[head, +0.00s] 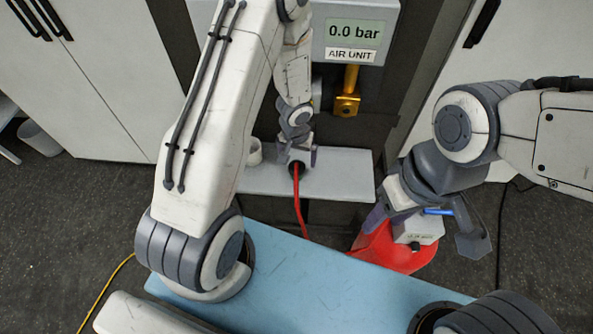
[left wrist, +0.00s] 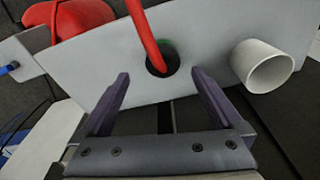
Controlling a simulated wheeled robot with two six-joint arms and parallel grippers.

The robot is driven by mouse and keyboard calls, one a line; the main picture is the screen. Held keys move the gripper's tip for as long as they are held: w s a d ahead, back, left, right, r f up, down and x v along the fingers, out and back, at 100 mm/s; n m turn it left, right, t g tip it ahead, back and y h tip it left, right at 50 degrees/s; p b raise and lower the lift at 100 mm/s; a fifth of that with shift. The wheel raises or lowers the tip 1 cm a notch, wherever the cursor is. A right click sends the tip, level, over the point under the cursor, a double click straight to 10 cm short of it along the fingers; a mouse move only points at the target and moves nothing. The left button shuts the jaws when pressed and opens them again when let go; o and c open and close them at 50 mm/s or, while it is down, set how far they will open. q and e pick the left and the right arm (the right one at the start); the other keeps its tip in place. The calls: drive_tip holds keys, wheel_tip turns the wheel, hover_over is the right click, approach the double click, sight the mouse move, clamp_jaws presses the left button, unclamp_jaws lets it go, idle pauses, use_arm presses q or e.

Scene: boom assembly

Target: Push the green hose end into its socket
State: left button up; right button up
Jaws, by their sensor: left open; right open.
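The red hose (head: 301,205) hangs at the grey shelf (head: 345,172). In the left wrist view the red hose (left wrist: 143,32) meets a dark round opening in the shelf (left wrist: 105,75). A small patch of green (left wrist: 168,46) shows at the opening's rim; whether it is the hose end or its socket I cannot tell.
A white cup-like ring (left wrist: 264,67) stands on the shelf beside the opening. The air unit (head: 355,35) reads 0.0 bar, with a brass fitting (head: 347,104) below it. The red object (head: 375,248) lies beyond the blue surface (head: 290,270). A small box with a blue lever (head: 438,211) is by my right gripper.

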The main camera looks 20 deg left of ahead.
sight(297, 164)
use_arm(q)
drive_tip(key=f+b, duration=0.2)
drive_tip(key=f, duration=0.1)
drive_tip(key=f+b, duration=0.1)
drive_tip(key=f, duration=0.1)
drive_tip(key=shift+w+a, duration=0.25)
drive_tip(key=shift+w, duration=0.05)
drive_tip(key=shift+r, duration=0.1)
drive_tip(key=c, duration=1.3)
